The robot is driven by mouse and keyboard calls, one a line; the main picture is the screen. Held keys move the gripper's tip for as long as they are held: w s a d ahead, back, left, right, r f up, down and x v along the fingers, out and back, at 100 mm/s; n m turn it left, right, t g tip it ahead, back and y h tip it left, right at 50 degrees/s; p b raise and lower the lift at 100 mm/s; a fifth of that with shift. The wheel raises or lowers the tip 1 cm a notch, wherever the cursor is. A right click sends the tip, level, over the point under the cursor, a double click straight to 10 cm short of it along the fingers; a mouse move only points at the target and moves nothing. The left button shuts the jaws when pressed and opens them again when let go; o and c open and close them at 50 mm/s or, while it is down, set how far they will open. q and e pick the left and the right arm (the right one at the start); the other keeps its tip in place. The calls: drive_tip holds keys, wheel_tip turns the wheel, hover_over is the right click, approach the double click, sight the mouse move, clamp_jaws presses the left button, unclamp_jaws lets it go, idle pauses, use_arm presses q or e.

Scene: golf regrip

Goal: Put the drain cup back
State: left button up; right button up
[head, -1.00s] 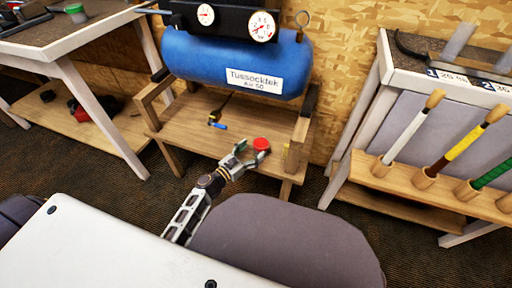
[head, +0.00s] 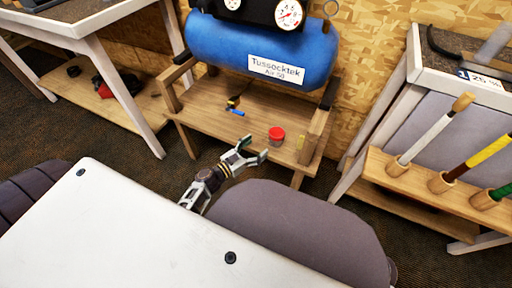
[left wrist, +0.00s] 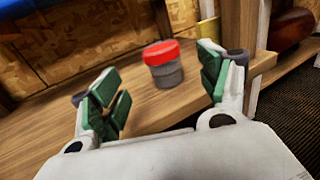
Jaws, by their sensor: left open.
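The cup (head: 277,136), grey with a red top, stands upright on the low wooden shelf (head: 205,112) under the blue tank. It also shows in the left wrist view (left wrist: 164,68), beyond the fingertips and between them. My left gripper (head: 251,153) is open and empty, just in front of the cup and apart from it. Its green-padded fingers (left wrist: 160,90) show spread in the left wrist view. My right gripper is not in view.
A blue air tank (head: 262,50) with gauges hangs above the shelf. A small blue-handled tool (head: 236,111) lies behind the cup, left of it. A yellow object (head: 301,141) stands by the right post. A rack with clubs (head: 425,135) stands at right.

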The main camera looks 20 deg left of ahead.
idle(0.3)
use_arm(q)
drive_tip(key=s+d+f+m+g+h, duration=0.3)
drive_tip(key=s+d+m+g, duration=0.7)
drive_tip(key=m, duration=1)
drive_tip(key=s+f+m+y, duration=0.3)
drive_tip(key=s+m+y, duration=0.3)
drive_tip(key=s+m, duration=0.3)
drive_tip(key=m, duration=0.4)
drive_tip(key=shift+a+g+y, duration=0.35)
drive_tip(key=shift+g+y, duration=0.05)
